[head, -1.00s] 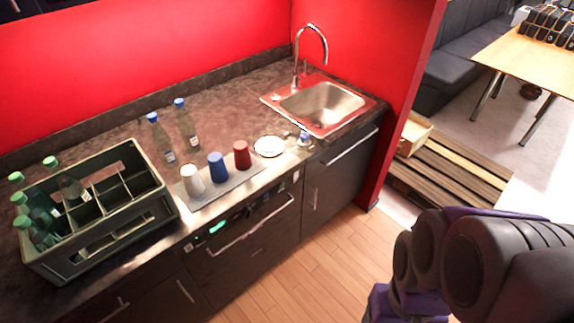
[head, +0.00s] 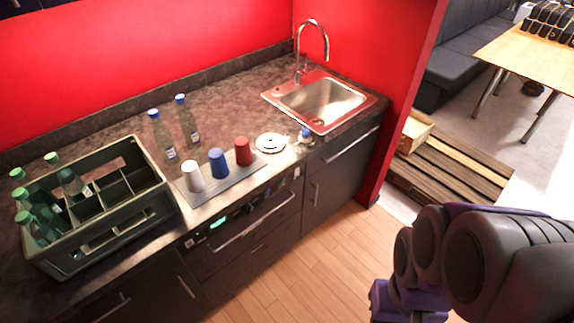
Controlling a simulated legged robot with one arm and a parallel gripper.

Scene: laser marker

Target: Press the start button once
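A dark appliance front (head: 243,241) is built in below the counter. Its control panel (head: 246,213) runs along the top edge, with a lit green display (head: 217,222) at the left and small knobs or buttons toward the right. Which of these is the start button is too small to tell. A long metal handle (head: 253,221) crosses the front below the panel. My arm's grey and purple links fill the lower right, well apart from the panel. My gripper is not in view.
On the counter stand a green bottle crate (head: 108,235), two clear bottles, and a tray (head: 214,193) with white, blue and red cups. A white plate (head: 270,143) lies near the sink (head: 318,104). A wooden pallet (head: 452,168) lies right of the red wall. The floor before the appliance is clear.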

